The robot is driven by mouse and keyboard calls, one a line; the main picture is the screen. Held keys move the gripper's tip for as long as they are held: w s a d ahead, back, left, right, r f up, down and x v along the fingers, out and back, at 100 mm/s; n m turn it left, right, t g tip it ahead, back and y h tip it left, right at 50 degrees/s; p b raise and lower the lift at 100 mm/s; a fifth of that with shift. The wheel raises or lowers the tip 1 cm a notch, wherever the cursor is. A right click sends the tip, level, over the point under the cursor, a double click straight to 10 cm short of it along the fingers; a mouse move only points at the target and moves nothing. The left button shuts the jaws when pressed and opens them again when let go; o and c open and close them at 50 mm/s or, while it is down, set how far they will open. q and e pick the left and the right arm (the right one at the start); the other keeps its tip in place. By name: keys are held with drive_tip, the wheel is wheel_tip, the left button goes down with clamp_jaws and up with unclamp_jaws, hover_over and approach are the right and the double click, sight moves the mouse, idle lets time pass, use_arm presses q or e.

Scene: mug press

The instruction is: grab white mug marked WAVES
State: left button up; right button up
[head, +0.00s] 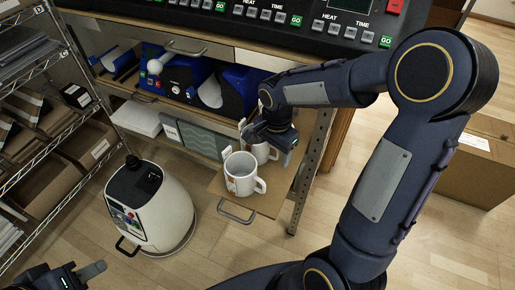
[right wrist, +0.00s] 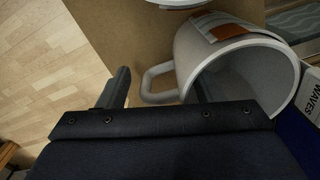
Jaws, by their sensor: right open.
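Two white mugs are on a wooden pull-out board (head: 222,186). The front mug (head: 242,172) stands upright with its handle to the right. The back mug (head: 263,152) is partly hidden by my right gripper (head: 268,140). In the right wrist view, a white mug (right wrist: 246,45) with an orange-and-white patch lies between and beyond the open fingers of my right gripper (right wrist: 160,88); its handle is between the fingers. A white card reading WAVES (right wrist: 312,92) is beside this mug. No mug marking is legible. My left gripper (head: 88,272) is at the lower left, far from the mugs; its jaw opening is unclear.
Another white rim (right wrist: 180,3) shows at the top of the wrist view. A white rounded machine (head: 160,210) stands on the floor at left. A table leg (head: 312,165) rises right of the mugs.

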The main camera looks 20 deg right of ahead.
drive_tip(key=shift+f, duration=0.15)
drive_tip(key=c, duration=1.2)
